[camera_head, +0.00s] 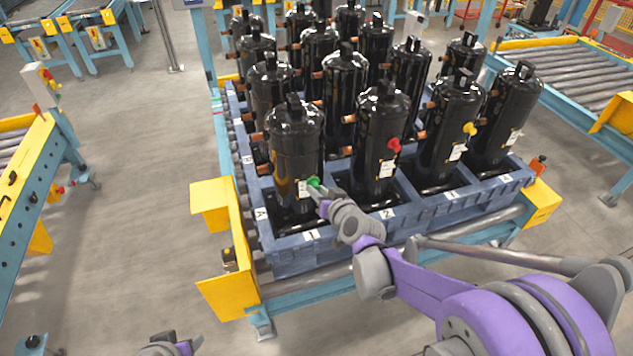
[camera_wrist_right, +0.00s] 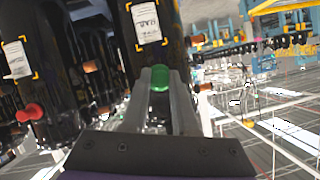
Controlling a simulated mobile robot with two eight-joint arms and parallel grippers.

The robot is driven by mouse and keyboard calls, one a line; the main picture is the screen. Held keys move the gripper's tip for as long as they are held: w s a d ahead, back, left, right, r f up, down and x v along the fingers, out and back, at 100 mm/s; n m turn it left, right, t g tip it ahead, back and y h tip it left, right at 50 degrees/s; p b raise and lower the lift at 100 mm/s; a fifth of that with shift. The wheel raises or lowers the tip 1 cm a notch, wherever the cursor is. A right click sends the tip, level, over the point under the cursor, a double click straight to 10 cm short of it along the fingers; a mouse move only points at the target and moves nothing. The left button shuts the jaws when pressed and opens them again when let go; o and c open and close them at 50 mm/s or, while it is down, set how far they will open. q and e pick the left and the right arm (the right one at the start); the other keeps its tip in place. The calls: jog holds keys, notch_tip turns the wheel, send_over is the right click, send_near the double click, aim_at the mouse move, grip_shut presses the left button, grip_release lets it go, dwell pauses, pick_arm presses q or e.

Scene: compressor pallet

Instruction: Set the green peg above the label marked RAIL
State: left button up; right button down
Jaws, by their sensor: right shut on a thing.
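The green peg (camera_head: 313,182) is at the front-left black compressor (camera_head: 296,140), beside that compressor's white label (camera_head: 304,189). My right gripper (camera_head: 318,190) is shut on the green peg. In the right wrist view the peg (camera_wrist_right: 159,78) sits between the two fingertips (camera_wrist_right: 160,85), below the label (camera_wrist_right: 146,22) in the picture. I cannot tell whether the peg touches the compressor. The word RAIL cannot be read on any label. Part of my left gripper (camera_head: 170,346) shows at the bottom edge; its fingers are unclear.
A red peg (camera_head: 394,145) and a yellow peg (camera_head: 470,129) are on neighbouring compressors with white labels. Several compressors stand in the blue pallet (camera_head: 290,262). Yellow corner brackets (camera_head: 228,280) flank it. Roller conveyors (camera_head: 565,75) stand on both sides, with open floor at left.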

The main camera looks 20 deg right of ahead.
jog(key=shift+r, duration=0.6)
jog(key=shift+d, duration=0.1)
jog(key=shift+w+a, duration=0.2)
jog(key=shift+w, duration=2.6)
jog(key=shift+w, duration=0.7)
jog(key=c, duration=0.6)
grip_release()
